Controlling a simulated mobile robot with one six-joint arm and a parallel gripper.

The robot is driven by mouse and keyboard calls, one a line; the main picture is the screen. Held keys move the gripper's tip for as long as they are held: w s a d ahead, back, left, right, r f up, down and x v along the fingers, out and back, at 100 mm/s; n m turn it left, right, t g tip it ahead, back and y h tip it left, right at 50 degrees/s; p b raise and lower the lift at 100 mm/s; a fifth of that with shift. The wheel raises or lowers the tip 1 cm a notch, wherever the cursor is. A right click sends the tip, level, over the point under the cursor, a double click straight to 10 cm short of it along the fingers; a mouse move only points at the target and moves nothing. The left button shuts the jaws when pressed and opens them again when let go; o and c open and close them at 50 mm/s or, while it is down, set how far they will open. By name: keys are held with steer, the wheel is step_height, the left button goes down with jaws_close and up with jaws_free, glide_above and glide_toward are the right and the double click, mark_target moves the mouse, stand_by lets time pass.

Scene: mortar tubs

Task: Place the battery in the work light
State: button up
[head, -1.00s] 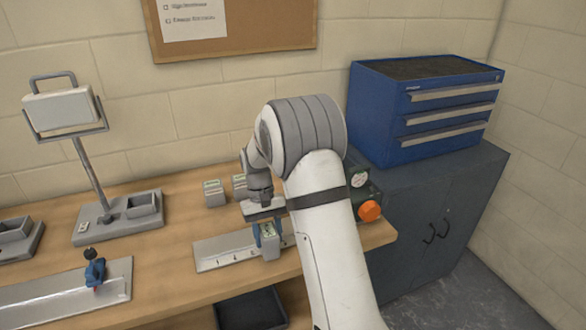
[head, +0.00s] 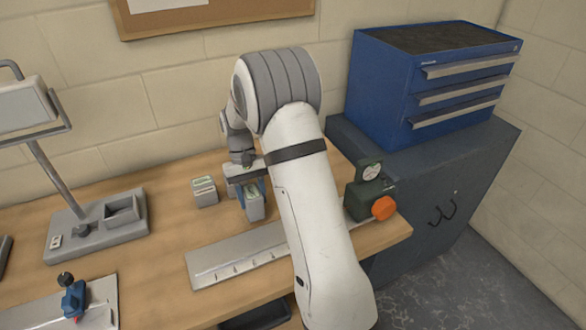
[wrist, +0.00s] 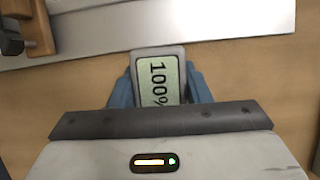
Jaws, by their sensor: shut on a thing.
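My gripper (head: 252,187), with blue fingers, is shut on a grey battery (head: 255,208) at the back of the workbench. The wrist view shows the battery (wrist: 158,78) between the fingers, its pale green display reading 100%. I cannot tell whether it touches the bench. Another grey battery (head: 205,193) stands just left of the gripper. The work light (head: 50,165) stands at the left, its lamp head cut off by the picture edge. Its grey base (head: 95,235) has an open rectangular holder (head: 122,209) on the right side.
A metal strip with marks (head: 235,258) lies in front of the gripper. A green device with a gauge and orange knob (head: 370,190) stands right of my arm. A blue clamp (head: 74,300) sits on a plate at front left. Bench between light and batteries is clear.

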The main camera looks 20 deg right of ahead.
steer(key=shift+w, duration=0.1)
steer(key=shift+w+d+r+m+y, duration=0.1)
steer(key=shift+w+d+m+y, duration=0.15)
steer(key=shift+m, duration=0.45)
steer(key=w+d+r+m+t, duration=0.25)
steer(key=d+m, duration=0.35)
steer(key=m, duration=0.5)
steer(key=w+d+r+m+t, duration=0.2)
steer(key=w+d+m+t, duration=0.15)
steer(key=d+m, duration=0.6)
steer(key=w+d+r+m+t, duration=0.2)
steer(key=d+r+m+t, duration=0.15)
steer(key=m, duration=1.05)
steer(key=f+p, duration=0.1)
steer(key=f, duration=0.9)
steer(key=shift+w+f, duration=0.2)
steer(key=shift+f, duration=0.1)
steer(key=o, duration=1.3)
